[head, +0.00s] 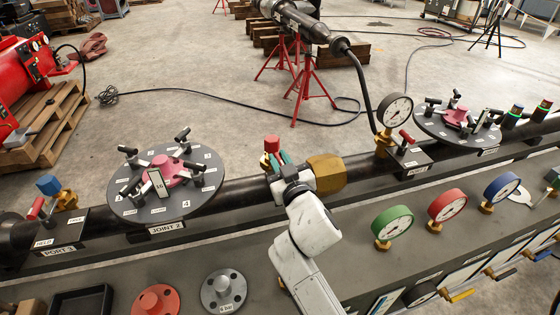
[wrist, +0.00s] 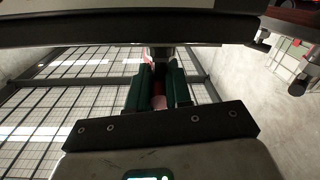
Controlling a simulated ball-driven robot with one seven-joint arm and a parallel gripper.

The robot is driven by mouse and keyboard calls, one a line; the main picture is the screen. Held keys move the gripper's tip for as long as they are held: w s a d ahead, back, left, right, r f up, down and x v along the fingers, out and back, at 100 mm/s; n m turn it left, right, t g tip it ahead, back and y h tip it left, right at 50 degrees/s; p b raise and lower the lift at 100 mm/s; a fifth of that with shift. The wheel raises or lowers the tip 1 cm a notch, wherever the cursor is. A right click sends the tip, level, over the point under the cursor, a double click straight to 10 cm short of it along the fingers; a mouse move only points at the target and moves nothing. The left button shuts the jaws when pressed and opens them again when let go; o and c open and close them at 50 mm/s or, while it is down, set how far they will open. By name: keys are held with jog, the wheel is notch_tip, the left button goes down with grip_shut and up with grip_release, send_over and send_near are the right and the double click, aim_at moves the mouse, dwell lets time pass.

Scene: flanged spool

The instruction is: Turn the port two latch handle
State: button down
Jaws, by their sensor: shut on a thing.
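My gripper (head: 278,160) reaches over the long dark pipe in the middle of the bench, with its green fingers at the pipe's top. In the wrist view its two green fingers (wrist: 157,82) are shut on a small red piece, the latch handle (wrist: 158,98), of which only a little shows. In the head view a red-topped fitting (head: 271,145) stands just behind the fingertips. My wrist and fingers hide most of the handle and its base. No port two label is readable.
Port 3 (head: 62,244), with a red handle (head: 36,208), is at left beside the round joint 2 flange (head: 190,205). A large brass fitting (head: 326,174) is right of my wrist. Further right are a black gauge (head: 396,109), another red handle (head: 407,137) and a second flange (head: 430,125). Colored gauges (head: 393,224) line the front.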

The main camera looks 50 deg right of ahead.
jog(key=shift+f+b, duration=0.15)
jog(key=shift+b, duration=0.25)
jog(key=shift+f+b, duration=0.1)
jog(key=shift+b, duration=0.4)
jog(key=shift+m+h+b, duration=0.3)
jog(key=shift+h+b, duration=0.1)
jog(key=shift+b, duration=0.35)
jog(key=shift+g, duration=0.3)
jog(key=shift+r, duration=0.25)
jog(key=c, duration=1.1)
grip_release()
jog(key=shift+o, duration=0.2)
jog(key=b+v, duration=0.1)
jog(key=v, duration=0.9)
jog(key=shift+s+a, duration=0.3)
